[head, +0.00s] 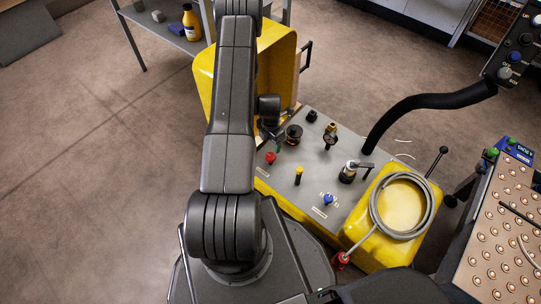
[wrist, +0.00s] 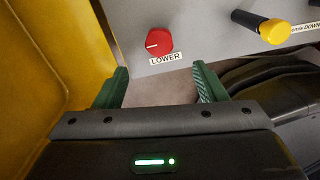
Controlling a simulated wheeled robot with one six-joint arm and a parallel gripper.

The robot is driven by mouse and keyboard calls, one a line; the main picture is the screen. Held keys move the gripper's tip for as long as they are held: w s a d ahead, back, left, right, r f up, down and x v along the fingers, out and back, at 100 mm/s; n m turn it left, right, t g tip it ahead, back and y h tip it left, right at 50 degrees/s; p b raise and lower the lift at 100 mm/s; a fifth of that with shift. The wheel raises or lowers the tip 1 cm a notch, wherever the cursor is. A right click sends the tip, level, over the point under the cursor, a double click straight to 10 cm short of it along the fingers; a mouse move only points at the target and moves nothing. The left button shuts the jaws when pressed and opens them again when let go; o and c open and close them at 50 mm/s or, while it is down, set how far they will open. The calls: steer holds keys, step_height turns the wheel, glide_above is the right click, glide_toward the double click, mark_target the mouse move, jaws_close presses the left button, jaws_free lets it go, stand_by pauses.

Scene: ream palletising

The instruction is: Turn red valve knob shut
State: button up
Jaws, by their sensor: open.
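The red valve knob (wrist: 159,41) is on a grey panel in the wrist view, with a white mark on its face and a "LOWER" label under it. It also shows in the head view (head: 270,158) near the left end of the panel. My gripper (wrist: 161,84) is open, with its green fingers spread wide and nothing between them. In the wrist view the knob lies beyond the fingertips, apart from them, and roughly centred between them. In the head view my arm hides part of the yellow housing, and my gripper is partly seen beside the knob.
A yellow-tipped lever (wrist: 274,31) sticks out right of the knob. The yellow housing (wrist: 50,50) stands close on the left. The grey panel (head: 318,178) also carries a blue knob (head: 328,200) and black fittings. A coiled hose (head: 428,205) lies to the right.

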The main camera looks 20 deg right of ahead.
mark_target(271, 156)
step_height(271, 156, down, 10)
steer(key=shift+r+b, duration=0.2)
steer(key=shift+b, duration=0.8)
steer(key=shift+c, duration=0.5)
steer(key=c, duration=0.9)
